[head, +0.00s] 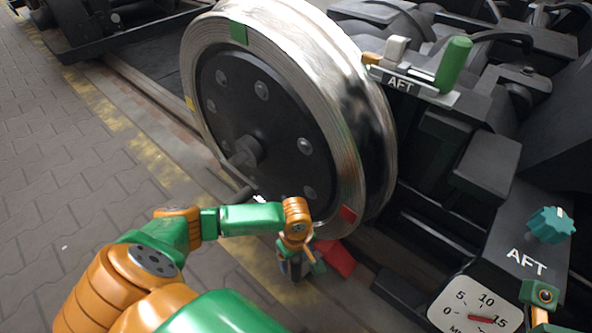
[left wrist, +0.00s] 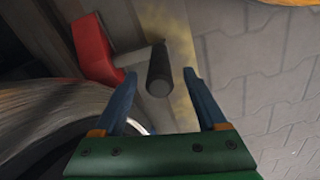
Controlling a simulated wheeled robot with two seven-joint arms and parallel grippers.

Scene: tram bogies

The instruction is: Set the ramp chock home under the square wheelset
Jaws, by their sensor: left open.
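The red ramp chock (head: 338,258) sits low beside the wheel (head: 270,120), close to its bottom rim; in the left wrist view the chock (left wrist: 92,50) is at upper left. A pale bracket joins it to a black round handle (left wrist: 160,75). My left gripper (head: 296,265) is down at the chock, partly hidden by its own wrist. In the left wrist view my left gripper (left wrist: 160,78) is open, its blue fingers on either side of the handle's end with gaps showing. The exact contact between chock and wheel is hidden. My right gripper does not show.
A dark bogie frame with an AFT plate (head: 400,84), a green lever (head: 453,65), a teal knob (head: 552,225) and a dial (head: 475,312) fills the right. Rail and yellow-edged paving (head: 80,190) run along the left, with clear floor there.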

